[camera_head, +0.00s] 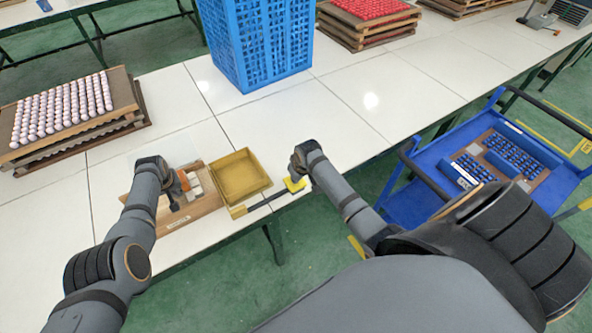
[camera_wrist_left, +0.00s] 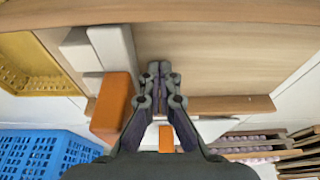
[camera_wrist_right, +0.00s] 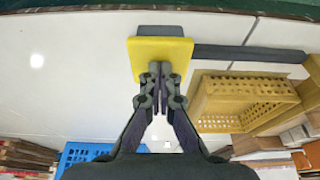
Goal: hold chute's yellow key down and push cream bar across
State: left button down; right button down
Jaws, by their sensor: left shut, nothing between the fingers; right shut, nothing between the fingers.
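The wooden chute (camera_head: 178,221) stands near the table's front edge. In it are several white to cream blocks (camera_head: 194,180) and an orange block (camera_head: 184,180). In the left wrist view, two long pale blocks (camera_wrist_left: 112,45) lie beside the orange block (camera_wrist_left: 115,106); I cannot tell which is the cream bar. My left gripper (camera_head: 172,203) is shut and empty over the chute floor, beside the orange block. The yellow key (camera_head: 294,185) sits at the end of a dark lever (camera_head: 264,202). My right gripper (camera_wrist_right: 160,70) is shut and empty at the key's edge; contact is unclear.
A yellow tray (camera_head: 240,154) stands right next to the chute. A tall blue crate (camera_head: 262,50) stands behind. Stacked trays with pale pieces (camera_head: 70,128) are at the left. A blue cart (camera_head: 405,190) is at the right. White table is clear between the crate and the right arm.

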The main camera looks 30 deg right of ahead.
jog(key=shift+s+f, duration=0.1)
pick_arm(q)
jog(key=shift+a, duration=0.85)
notch_tip(320, 180, up, 9)
dwell(0.3)
